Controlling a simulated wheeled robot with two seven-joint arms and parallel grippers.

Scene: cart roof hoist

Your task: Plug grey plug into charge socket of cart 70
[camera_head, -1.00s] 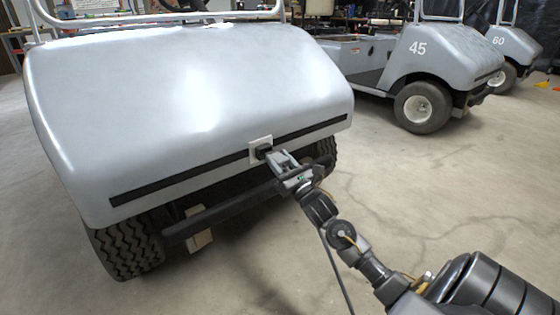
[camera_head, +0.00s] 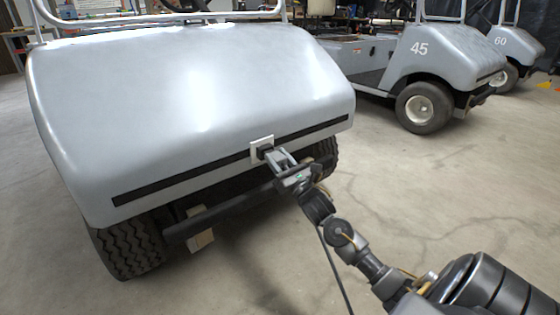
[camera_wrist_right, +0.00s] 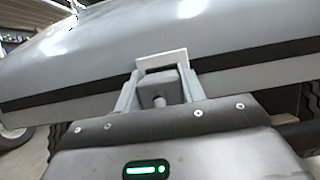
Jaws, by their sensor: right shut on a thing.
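A silver-grey cart (camera_head: 190,95) fills the left of the head view; no number shows on its visible front. Its charge socket (camera_head: 256,144) has a white square plate on the black front strip, also seen in the wrist view (camera_wrist_right: 163,59). My right gripper (camera_head: 272,155) is at the socket plate, its fingers on either side of the grey plug (camera_wrist_right: 153,87). The plug points at the plate and looks very close to it or against it. Its front end is hidden, so I cannot tell how deep it sits. My left gripper is out of view.
A black bumper bar (camera_head: 225,209) runs below the strip, close under my right gripper. A cable hangs down beside my right arm. Cart 45 (camera_head: 440,50) and cart 60 (camera_head: 512,42) stand behind at the right. The concrete floor (camera_head: 440,180) between is clear.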

